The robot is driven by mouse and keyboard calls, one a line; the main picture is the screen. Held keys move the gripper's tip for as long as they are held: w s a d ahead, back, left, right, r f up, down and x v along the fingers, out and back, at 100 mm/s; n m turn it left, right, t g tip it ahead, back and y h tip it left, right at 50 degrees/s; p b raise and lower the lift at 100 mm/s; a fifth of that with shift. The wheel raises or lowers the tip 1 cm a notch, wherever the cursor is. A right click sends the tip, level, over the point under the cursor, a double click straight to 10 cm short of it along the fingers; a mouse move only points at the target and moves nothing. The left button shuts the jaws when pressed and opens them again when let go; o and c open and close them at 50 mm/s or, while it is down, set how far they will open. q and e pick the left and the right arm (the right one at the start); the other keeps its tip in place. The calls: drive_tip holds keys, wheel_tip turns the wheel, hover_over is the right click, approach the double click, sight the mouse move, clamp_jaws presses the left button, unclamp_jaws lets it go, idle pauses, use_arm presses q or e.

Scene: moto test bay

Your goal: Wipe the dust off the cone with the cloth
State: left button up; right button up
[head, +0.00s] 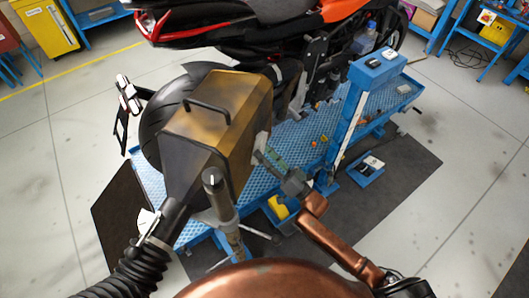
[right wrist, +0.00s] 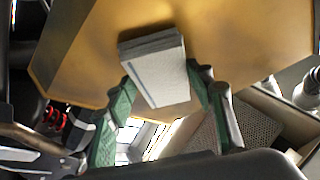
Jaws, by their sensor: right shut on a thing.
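The cone (head: 200,125) is a large yellow-brown, box-like hood with a black handle on top. It tapers toward a black hose at lower left. Dark, greyish patches show on its faces. My right gripper (head: 268,157) is at the cone's right side, shut on the pale grey cloth (head: 260,143). In the right wrist view the folded cloth (right wrist: 158,70) sits between the green fingers, against or very close to the cone's tan face (right wrist: 230,40); contact is hard to tell. My left gripper is not in view.
A motorcycle (head: 270,25) stands behind the cone, its rear wheel (head: 152,135) partly hidden by it. A blue lift table (head: 285,150) holds small parts. A grey post (head: 218,195) stands close in front of the cone. Open floor (head: 70,130) lies at left.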

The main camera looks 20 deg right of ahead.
drive_tip(key=s+d+p, duration=0.1)
drive_tip(key=s+d, duration=0.2)
drive_tip(key=d, duration=0.1)
drive_tip(key=shift+s+d, duration=0.35)
drive_tip(key=shift+d, duration=0.05)
drive_tip(key=shift+s+d+p, duration=0.4)
drive_tip(key=shift+s+d, duration=0.5)
drive_tip(key=shift+d, duration=0.25)
drive_tip(key=w+a, duration=0.2)
drive_tip(key=a, duration=0.4)
drive_tip(key=shift+w+a+p, duration=0.3)
drive_tip(key=shift+a+p, duration=0.05)
drive_tip(key=shift+p, duration=0.1)
drive_tip(key=shift+w+a, duration=0.65)
drive_tip(key=shift+a, duration=0.2)
idle(0.9)
